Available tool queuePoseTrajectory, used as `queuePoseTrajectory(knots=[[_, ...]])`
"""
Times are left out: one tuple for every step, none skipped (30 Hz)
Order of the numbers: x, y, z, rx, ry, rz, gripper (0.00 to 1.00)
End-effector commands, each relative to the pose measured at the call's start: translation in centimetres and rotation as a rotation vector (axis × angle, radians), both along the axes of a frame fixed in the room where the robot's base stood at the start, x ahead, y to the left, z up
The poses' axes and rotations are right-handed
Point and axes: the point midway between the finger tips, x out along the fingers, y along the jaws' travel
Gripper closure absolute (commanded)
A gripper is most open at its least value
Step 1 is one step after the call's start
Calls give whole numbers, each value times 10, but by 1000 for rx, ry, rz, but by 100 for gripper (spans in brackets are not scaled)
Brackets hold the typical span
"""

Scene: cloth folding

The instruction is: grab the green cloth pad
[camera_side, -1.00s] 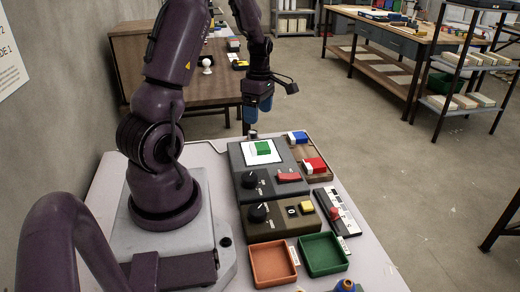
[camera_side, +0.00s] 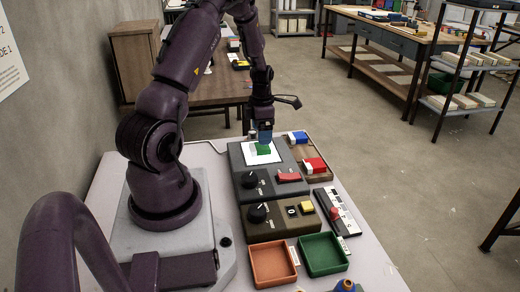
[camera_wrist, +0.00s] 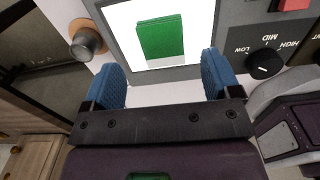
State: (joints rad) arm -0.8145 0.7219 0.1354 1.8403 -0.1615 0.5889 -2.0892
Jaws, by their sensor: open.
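The green cloth pad (camera_side: 263,149) lies on a white square plate (camera_side: 276,157) on top of a dark grey box. In the wrist view the green pad (camera_wrist: 161,38) shows ahead of my gripper (camera_wrist: 160,80), between the lines of its two blue fingers. The fingers are wide apart with nothing between them. In the side view my gripper (camera_side: 265,138) is just above the pad and hides part of it. I cannot tell from the side whether the fingertips touch it.
The grey box carries a black knob (camera_side: 249,180) and a red switch (camera_side: 289,176). A wooden tray (camera_side: 322,172) with blue and red blocks is at its right. An orange tray (camera_side: 273,263) and a green tray (camera_side: 323,254) are nearer. A metal knob (camera_wrist: 87,42) stands left of the plate.

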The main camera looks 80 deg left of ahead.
Motion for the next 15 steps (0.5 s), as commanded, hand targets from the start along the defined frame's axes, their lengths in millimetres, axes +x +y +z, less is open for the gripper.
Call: queuePoseTrajectory(knots=[[0, -1, -6, -3, 2, 0, 17], [0, -1, -11, -4, 2, 0, 17], [1, -2, -17, -4, 2, 0, 17], [2, -2, -22, -4, 2, 0, 17], [3, -3, -27, -4, 2, 0, 17], [3, -3, -33, -3, 2, 0, 17], [3, -3, -37, -4, 2, 0, 17], [3, -3, -40, -3, 2, 1, 17], [3, -2, -44, -2, 1, 1, 17], [3, -2, -46, -2, 1, 1, 17], [3, -2, -48, -2, 1, 0, 17], [3, -2, -49, -2, 1, 0, 17], [3, -2, -49, -1, 1, -1, 17], [3, -2, -49, -1, 1, -1, 17], [3, -2, -49, -1, 0, -1, 17]])
